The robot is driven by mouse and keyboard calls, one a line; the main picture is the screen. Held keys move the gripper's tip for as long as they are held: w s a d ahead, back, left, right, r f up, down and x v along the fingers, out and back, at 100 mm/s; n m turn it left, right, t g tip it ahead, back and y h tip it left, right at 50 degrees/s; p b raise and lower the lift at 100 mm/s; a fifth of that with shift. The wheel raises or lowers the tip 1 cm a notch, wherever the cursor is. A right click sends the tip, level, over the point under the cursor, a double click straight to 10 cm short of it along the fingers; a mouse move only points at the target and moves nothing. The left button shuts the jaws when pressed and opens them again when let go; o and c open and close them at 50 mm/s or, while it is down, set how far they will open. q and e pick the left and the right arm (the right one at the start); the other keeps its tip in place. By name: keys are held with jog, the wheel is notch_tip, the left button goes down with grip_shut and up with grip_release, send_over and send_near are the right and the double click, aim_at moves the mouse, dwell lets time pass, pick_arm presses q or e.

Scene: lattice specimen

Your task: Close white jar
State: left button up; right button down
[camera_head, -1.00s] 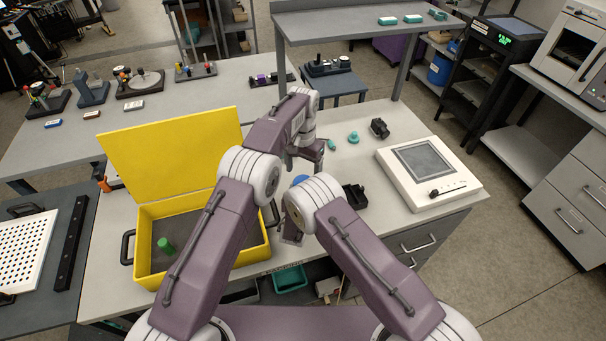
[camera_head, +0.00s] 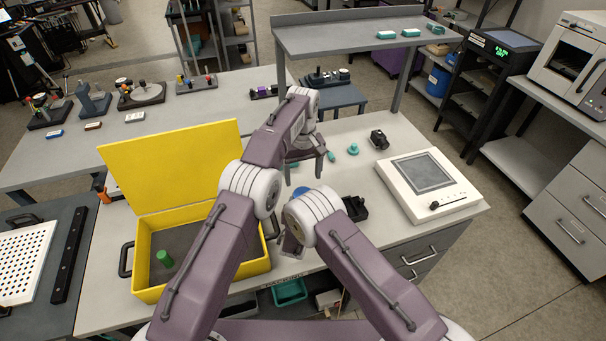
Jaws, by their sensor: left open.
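I cannot make out a white jar; part of the bench is hidden behind my arms. My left gripper (camera_head: 305,168) is open over the middle of the bench, its two fingers apart and pointing down, with nothing seen between them. A small teal piece (camera_head: 331,156) lies just right of its right finger. A teal knob-shaped piece (camera_head: 353,150) stands farther right. A blue round thing (camera_head: 301,190) shows partly below the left gripper, between my arms. My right gripper (camera_head: 291,243) is mostly hidden behind its own arm near the bench's front edge, so its jaws cannot be read.
An open yellow case (camera_head: 149,294) with a green cylinder (camera_head: 164,259) inside stands at left. A black holder (camera_head: 354,208), a small black device (camera_head: 379,139) and a white instrument with a grey screen (camera_head: 421,174) stand at right. A raised shelf (camera_head: 340,38) is behind.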

aim_at(303, 192)
pick_arm(q)
jog(key=shift+f, duration=0.1)
notch_tip(303, 192, down, 8)
jog(key=shift+r, duration=0.1)
dwell(0.3)
jog(key=c, duration=1.5)
jog(key=shift+o, duration=0.2)
jog(key=m, duration=0.4)
jog(key=shift+m, duration=0.4)
jog(key=m, duration=0.5)
jog(key=o, duration=1.6)
jog(key=shift+c, duration=0.2)
